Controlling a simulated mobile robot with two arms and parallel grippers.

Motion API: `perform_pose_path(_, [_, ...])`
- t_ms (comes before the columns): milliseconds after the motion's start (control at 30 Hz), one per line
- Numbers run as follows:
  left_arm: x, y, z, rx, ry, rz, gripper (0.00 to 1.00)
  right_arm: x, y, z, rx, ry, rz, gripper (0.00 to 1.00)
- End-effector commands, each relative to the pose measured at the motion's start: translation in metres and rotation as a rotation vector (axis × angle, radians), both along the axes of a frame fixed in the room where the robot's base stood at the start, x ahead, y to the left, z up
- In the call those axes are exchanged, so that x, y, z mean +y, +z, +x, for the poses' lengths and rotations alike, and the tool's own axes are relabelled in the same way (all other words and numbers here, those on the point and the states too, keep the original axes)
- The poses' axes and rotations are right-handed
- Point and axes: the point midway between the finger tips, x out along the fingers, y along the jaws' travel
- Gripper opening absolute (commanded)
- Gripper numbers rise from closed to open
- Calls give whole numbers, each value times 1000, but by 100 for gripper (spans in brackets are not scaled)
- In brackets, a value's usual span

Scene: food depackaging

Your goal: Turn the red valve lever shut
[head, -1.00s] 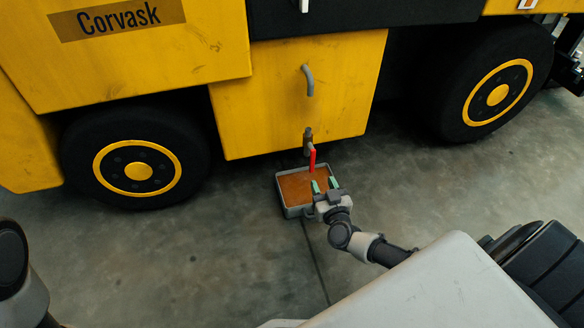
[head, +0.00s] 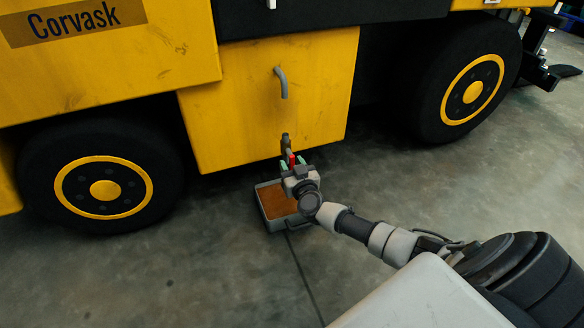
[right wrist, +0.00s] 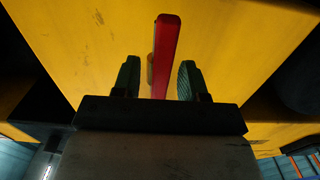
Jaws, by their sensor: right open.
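The red valve lever (head: 291,160) sits on a small grey valve (head: 286,143) below the yellow machine panel. In the head view my right gripper mostly hides the lever. In the right wrist view the red lever (right wrist: 166,55) stands upright in the picture, between the two green-padded fingers. My right gripper (head: 292,164) is open, with a finger on each side of the lever. It also shows in the right wrist view (right wrist: 158,80), with gaps between the lever and both pads. My left gripper is not in view.
A grey tray (head: 266,213) with brown-orange contents stands on the floor beneath the valve, partly behind my right gripper. A bent grey handle (head: 281,83) is on the yellow panel (head: 225,110) above. Black wheels (head: 105,190) (head: 472,92) flank it. Open concrete floor lies in front.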

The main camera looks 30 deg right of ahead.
Motion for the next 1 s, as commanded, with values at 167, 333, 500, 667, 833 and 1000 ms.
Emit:
perform_pose_path(167, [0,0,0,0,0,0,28,0,0,0,0,0,0,27])
perform_pose_path(333, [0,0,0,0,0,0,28,0,0,0,0,0,0,1])
perform_pose_path(500, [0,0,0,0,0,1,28,0,0,0,0,0,0,0])
perform_pose_path(667, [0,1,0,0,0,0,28,0,0,-1,-1,0,6,0])
perform_pose_path(833, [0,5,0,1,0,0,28,2,1,0,-10,-1,46,0])
perform_pose_path(1000, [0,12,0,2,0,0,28,5,1,0,-30,-1,138,0])
